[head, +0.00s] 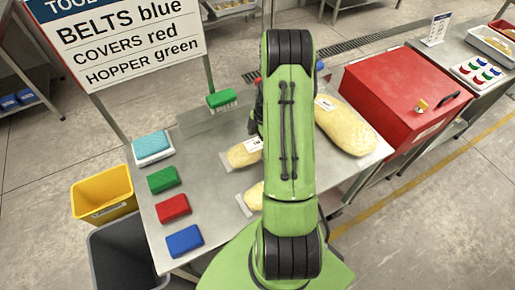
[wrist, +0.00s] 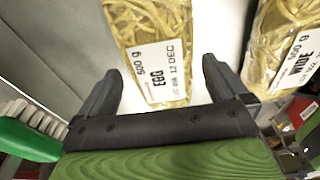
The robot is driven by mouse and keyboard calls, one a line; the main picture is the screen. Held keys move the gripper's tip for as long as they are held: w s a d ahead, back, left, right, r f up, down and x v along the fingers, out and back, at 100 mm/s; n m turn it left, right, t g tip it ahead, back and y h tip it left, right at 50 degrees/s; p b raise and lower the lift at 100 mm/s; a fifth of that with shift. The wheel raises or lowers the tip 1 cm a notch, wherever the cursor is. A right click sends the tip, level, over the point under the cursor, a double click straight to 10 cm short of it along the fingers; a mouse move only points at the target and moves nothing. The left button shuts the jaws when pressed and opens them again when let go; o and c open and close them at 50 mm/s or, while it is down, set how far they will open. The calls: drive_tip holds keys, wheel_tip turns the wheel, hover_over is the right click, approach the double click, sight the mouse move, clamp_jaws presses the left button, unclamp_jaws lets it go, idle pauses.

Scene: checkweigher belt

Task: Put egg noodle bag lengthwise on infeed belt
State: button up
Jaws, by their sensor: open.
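The egg noodle bag (wrist: 150,45), clear with yellow noodles and a white label reading "500 g EGG", shows in the wrist view. Its labelled end lies between the two fingers of my gripper (wrist: 161,72), which are apart, one on each side. I cannot tell whether they touch it. In the head view my arm hides the gripper, and labels are too small to tell which bag is egg. A noodle bag (head: 243,154) and another bag (head: 254,196) lie on the steel table, partly behind my arm. I cannot make out the infeed belt.
A "WIDE" bag (wrist: 285,45) lies close right of the gripper. A large noodle bag (head: 345,126) lies beside the red cover (head: 405,95). A green brush (head: 221,99) and several coloured blocks (head: 173,208) line the table's left. A yellow bin (head: 105,195) stands below.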

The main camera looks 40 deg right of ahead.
sight(258, 143)
drive_tip(key=f, duration=0.4)
drive_tip(key=shift+w+a, duration=0.15)
drive_tip(key=shift+a, duration=0.15)
drive_tip(key=shift+r, duration=0.1)
drive_tip(key=c, duration=1.1)
wheel_tip(258, 143, up, 10)
drive_tip(key=shift+p, duration=0.4)
